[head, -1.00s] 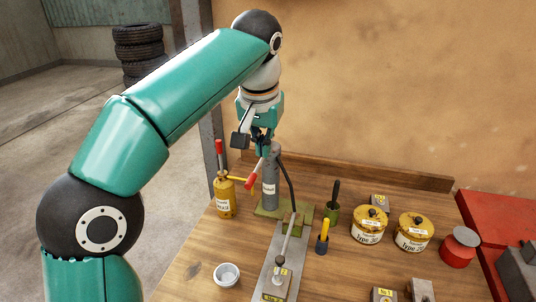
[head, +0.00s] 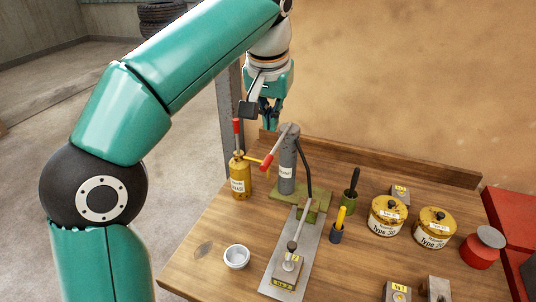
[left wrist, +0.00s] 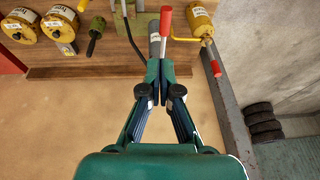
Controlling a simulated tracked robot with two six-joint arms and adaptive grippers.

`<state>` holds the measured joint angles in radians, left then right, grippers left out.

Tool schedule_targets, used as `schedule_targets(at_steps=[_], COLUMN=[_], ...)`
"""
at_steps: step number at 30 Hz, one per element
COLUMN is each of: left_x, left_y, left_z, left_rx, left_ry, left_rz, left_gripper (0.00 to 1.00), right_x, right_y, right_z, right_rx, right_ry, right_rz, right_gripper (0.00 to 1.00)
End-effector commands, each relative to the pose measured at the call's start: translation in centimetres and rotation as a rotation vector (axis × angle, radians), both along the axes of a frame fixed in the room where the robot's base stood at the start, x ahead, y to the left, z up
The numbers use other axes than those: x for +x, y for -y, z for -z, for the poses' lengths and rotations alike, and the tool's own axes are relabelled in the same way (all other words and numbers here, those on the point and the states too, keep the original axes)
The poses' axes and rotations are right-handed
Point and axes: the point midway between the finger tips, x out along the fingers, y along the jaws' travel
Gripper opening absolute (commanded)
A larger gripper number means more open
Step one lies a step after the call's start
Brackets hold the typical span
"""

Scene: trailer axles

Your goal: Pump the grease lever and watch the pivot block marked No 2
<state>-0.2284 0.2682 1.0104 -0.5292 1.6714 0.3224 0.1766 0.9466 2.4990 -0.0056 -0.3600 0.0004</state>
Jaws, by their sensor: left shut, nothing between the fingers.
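The grease pump (head: 287,170) is a grey labelled cylinder on a green base. Its lever (head: 268,162) has a red grip and a pale rod, and slants down to the left from the pump's top; the lever also shows in the left wrist view (left wrist: 165,22). A hose runs from the pump to a steel plate, where a pivot block (head: 287,270) stands with a yellow tag too small to read surely. My left gripper (head: 270,122) is shut and empty, above and behind the pump top, apart from the lever. My right gripper is not in view.
A yellow oil can (head: 240,178) with a red handle stands left of the pump. A white bowl (head: 237,257), a brush pot (head: 350,195), yellow tins (head: 387,216) and a block tagged No 1 (head: 397,291) share the bench. A wall rises behind.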

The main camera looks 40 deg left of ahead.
Motion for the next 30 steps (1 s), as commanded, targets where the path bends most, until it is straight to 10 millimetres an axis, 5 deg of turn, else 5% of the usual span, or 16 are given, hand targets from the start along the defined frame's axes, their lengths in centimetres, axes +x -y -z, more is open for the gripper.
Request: schedule_targets(at_steps=[12,30], left_x=[1.3,1.3], left_y=[-1.2,-1.5], left_z=[7.8,9.6], left_rx=[-0.001,-0.002], left_ry=[-0.003,0.001], left_rz=[-0.001,0.001], left_gripper=[0.0,0.0], right_x=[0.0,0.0], right_y=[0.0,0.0], right_z=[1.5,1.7], right_rx=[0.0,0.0], right_ry=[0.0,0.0], right_rz=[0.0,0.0], right_gripper=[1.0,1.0])
